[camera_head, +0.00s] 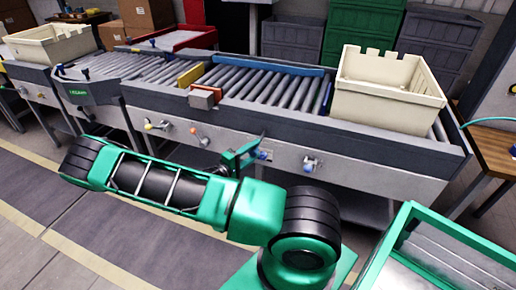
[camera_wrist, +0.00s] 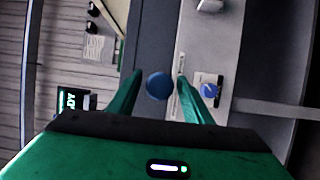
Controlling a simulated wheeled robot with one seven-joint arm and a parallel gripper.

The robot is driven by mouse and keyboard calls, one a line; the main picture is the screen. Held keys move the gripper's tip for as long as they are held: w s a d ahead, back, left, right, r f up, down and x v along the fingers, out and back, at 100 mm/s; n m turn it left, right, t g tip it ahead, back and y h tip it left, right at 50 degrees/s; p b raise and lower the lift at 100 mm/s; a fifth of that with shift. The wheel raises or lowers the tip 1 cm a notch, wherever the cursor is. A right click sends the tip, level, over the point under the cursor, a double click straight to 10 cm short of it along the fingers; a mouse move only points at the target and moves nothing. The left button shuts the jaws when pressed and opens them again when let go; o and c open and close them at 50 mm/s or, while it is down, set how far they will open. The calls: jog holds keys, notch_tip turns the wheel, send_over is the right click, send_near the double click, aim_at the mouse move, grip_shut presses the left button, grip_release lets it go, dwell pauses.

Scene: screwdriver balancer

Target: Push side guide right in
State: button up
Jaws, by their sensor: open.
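My gripper (camera_head: 250,150) is at the front panel of the roller conveyor, its green fingers apart. A second blue knob (camera_wrist: 208,91) sits on a light plate to the right of the fingers. In the head view a blue knob (camera_head: 262,155) is by the fingertips and another blue knob (camera_head: 310,163) is farther right on the panel. I cannot tell which part is the right side guide.
A yellow-tipped knob (camera_head: 155,125) and an orange-tipped knob (camera_head: 199,134) stick out of the panel left of my gripper. A cream bin (camera_head: 390,97) stands on the conveyor's right end. A green-rimmed container (camera_head: 455,235) is at lower right. Floor in front is clear.

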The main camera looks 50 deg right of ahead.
jog(key=shift+d, duration=1.9)
jog(key=shift+c, duration=0.3)
grip_shut()
jog(key=shift+w, duration=0.1)
